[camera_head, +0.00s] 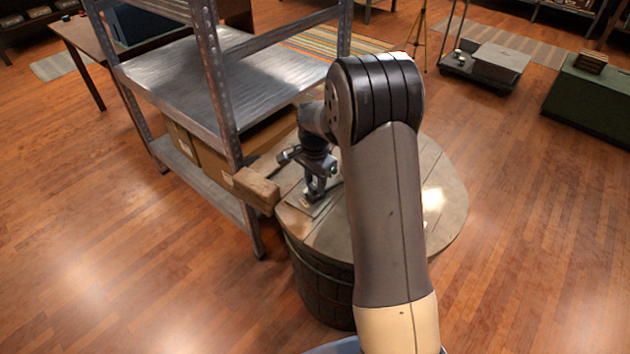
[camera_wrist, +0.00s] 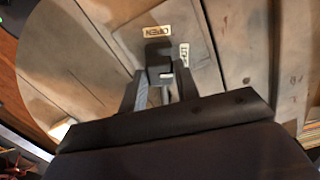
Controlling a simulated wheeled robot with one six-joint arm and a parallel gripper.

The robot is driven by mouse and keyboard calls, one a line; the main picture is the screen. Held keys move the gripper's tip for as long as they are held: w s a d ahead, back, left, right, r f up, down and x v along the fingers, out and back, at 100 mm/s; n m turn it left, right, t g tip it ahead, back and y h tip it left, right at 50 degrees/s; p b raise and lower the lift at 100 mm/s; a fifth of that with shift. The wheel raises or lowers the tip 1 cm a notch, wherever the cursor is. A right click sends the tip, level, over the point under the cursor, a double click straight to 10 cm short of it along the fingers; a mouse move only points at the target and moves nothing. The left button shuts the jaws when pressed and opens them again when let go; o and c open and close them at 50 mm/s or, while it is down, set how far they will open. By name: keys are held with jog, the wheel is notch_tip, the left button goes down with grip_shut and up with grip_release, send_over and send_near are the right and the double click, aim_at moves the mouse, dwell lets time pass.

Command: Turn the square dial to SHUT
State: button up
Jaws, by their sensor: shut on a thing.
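The square dial (camera_wrist: 157,54) is a dark block on a grey plate (camera_wrist: 198,30) in the wrist view. A small white mark shows on the dial's near side. A label reading OPEN (camera_wrist: 156,32) lies just beyond the dial. A second, partly covered label (camera_wrist: 184,53) lies to its right, and I cannot read it clearly. My gripper (camera_wrist: 159,80) is shut on the dial, with a finger on either side. In the head view my gripper (camera_head: 315,188) reaches down to the plate (camera_head: 322,206) on a round wooden top. The dial is not clear there.
The plate lies on a barrel-like table (camera_head: 448,185). A metal shelf (camera_head: 225,85) stands close on the left, with a cardboard box (camera_head: 257,190) jutting out beside my gripper. A green chest (camera_head: 592,100) and a low cart (camera_head: 485,65) stand farther off. The right-hand floor is clear.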

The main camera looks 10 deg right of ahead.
aim_at(315, 185)
dwell(0.3)
jog(key=o, duration=1)
jog(key=shift+c, duration=0.2)
notch_tip(315, 185, up, 11)
jog(key=shift+p, duration=0.4)
jog(key=shift+f, duration=0.1)
notch_tip(315, 185, down, 11)
jog(key=shift+r+b, duration=0.2)
jog(key=shift+b, duration=0.2)
jog(key=shift+f, duration=0.15)
